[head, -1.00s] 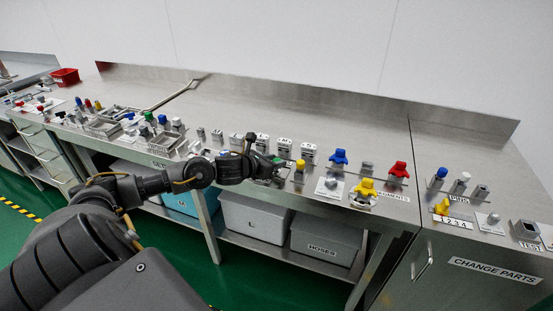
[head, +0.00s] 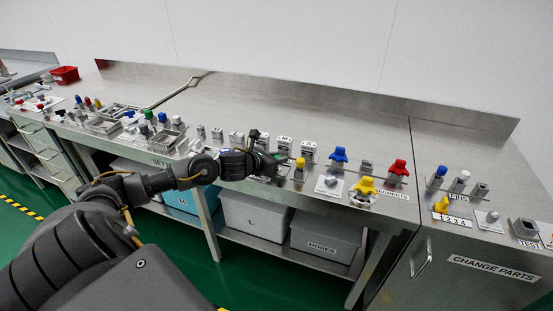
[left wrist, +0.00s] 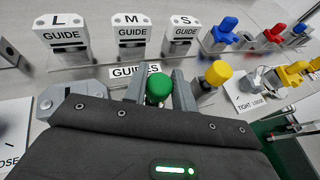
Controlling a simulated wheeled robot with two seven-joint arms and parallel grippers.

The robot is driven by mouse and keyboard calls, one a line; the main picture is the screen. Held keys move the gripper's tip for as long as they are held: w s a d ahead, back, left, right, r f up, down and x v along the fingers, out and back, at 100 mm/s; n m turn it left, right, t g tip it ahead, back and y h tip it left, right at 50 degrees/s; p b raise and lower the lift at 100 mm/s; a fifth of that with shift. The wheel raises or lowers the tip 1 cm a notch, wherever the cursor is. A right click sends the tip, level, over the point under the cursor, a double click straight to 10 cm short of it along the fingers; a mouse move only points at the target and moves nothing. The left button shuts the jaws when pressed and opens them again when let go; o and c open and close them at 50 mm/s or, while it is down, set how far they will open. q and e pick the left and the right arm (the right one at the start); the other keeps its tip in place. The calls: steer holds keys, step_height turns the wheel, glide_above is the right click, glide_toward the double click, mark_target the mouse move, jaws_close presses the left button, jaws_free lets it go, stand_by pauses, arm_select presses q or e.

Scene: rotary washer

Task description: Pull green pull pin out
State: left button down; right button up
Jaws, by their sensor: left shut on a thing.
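The green pull pin (left wrist: 158,86) shows its round green knob in the left wrist view. The two grey fingers of my left gripper (left wrist: 158,92) stand on either side of the knob and are shut on it. In the head view my left gripper (head: 272,162) is at the front part of the steel bench, just left of a yellow-topped pin (head: 300,164). The shank of the green pin and its seat are hidden behind my gripper. My right gripper is not in view.
The yellow knob (left wrist: 217,73) stands close to the right of my fingers. Guide blocks L (left wrist: 62,38), M (left wrist: 132,36) and S (left wrist: 184,36) stand behind. Blue (head: 339,157) and red (head: 398,169) knobs are farther right. The back of the bench (head: 330,118) is clear.

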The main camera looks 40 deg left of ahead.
arm_select(q)
step_height(320, 180, up, 2)
steer(key=c, duration=1.4)
jaws_free()
steer(key=shift+c, duration=0.2)
steer(key=shift+s, duration=0.1)
steer(key=shift+s+a, duration=0.1)
steer(key=shift+s, duration=0.1)
steer(key=b+v, duration=0.1)
steer(key=v, duration=0.9)
steer(key=shift+s, duration=0.15)
steer(key=shift+r, duration=0.1)
